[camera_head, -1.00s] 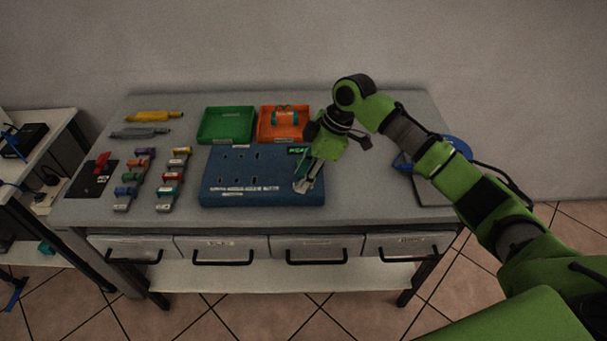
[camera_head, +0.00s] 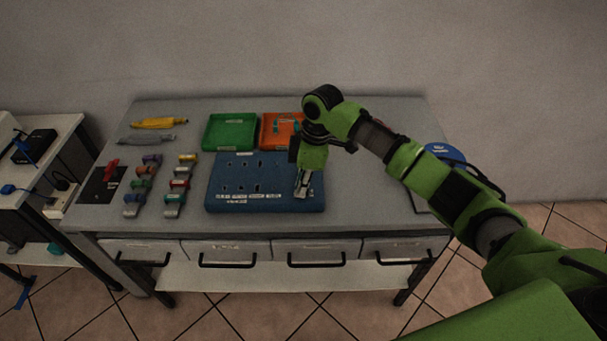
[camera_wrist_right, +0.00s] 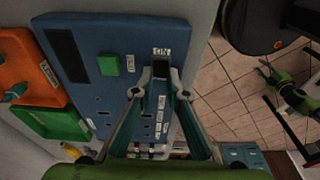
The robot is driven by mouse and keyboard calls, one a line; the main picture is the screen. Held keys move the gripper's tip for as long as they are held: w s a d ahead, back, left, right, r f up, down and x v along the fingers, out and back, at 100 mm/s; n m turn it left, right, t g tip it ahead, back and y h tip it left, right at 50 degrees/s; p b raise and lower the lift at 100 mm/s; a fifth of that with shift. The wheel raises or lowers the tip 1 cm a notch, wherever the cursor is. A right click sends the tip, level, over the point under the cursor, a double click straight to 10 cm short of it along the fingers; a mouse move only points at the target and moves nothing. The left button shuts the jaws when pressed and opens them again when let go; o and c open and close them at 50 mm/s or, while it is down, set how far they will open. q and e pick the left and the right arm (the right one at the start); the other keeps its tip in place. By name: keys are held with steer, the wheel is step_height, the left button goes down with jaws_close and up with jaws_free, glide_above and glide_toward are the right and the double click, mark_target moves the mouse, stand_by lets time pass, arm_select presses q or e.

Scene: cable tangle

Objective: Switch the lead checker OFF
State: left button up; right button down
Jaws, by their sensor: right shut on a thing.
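The lead checker (camera_head: 275,172) is a blue box on the bench, with several small sockets in its top. It also shows in the right wrist view (camera_wrist_right: 100,36). There I see a dark display panel (camera_wrist_right: 65,56), a green square block (camera_wrist_right: 109,63) and a black switch (camera_wrist_right: 160,70) by an "ON" label (camera_wrist_right: 161,51). My right gripper (camera_head: 302,192) points down at the checker's right side. In the wrist view its fingertips (camera_wrist_right: 160,94) sit on either side of the switch and are shut on it. The switch is hidden in the head view. My left gripper is not in view.
Behind the checker stand a green tray (camera_head: 230,131) and an orange tray (camera_head: 272,141). To the left are coloured connectors on grey strips (camera_head: 143,185), a black plate with a red part (camera_head: 101,186) and a yellow tool (camera_head: 158,123). A blue disc (camera_head: 446,152) lies at the right.

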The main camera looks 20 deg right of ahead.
steer(key=shift+a+r+h+p, duration=0.1)
steer(key=shift+a+h+p, duration=0.1)
steer(key=shift+h+p, duration=0.3)
steer(key=shift+d+f, duration=0.1)
steer(key=shift+f, duration=0.1)
steer(key=c, duration=2)
jaws_free()
steer(key=r, duration=1.2)
steer(key=shift+d, duration=0.3)
